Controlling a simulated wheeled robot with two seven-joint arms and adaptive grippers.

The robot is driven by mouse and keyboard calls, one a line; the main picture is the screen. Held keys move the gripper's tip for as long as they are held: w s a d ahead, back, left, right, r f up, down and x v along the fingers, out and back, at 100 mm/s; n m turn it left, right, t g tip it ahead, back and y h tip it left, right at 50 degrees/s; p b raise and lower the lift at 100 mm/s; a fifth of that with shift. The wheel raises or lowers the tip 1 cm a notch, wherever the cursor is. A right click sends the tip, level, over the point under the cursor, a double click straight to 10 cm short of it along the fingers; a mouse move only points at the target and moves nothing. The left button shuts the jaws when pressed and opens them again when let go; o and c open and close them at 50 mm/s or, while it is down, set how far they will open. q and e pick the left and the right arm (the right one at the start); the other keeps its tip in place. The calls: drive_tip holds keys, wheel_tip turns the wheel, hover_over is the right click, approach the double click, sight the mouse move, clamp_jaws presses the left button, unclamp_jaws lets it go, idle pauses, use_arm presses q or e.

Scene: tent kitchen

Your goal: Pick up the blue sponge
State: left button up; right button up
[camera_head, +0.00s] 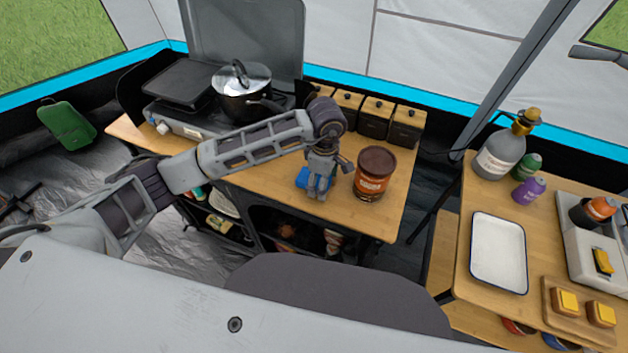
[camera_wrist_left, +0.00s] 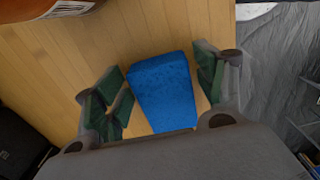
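The blue sponge (camera_head: 303,180) lies on the wooden table (camera_head: 255,182) near its front edge, partly hidden by my left gripper in the head view. My left gripper (camera_head: 318,188) points down over it. In the left wrist view the sponge (camera_wrist_left: 163,92) is a blue block between the two spread fingers of my left gripper (camera_wrist_left: 160,95). My right gripper does not show clearly in either view.
Several canisters (camera_head: 375,118) line the table's back. A pot (camera_head: 240,88) sits on the stove to the left. A second table on the right holds a white tray (camera_head: 498,255) and bottles.

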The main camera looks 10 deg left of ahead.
use_arm(q)
drive_tip(key=c, duration=0.4)
drive_tip(key=shift+c, duration=0.2)
drive_tip(key=shift+r, duration=0.65)
wheel_tip(320, 180, up, 3)
drive_tip(key=shift+r, duration=0.1)
wheel_tip(320, 180, up, 4)
drive_tip(key=shift+r+b, duration=0.1)
drive_tip(key=shift+b, duration=0.35)
drive_tip(key=shift+r, duration=0.7)
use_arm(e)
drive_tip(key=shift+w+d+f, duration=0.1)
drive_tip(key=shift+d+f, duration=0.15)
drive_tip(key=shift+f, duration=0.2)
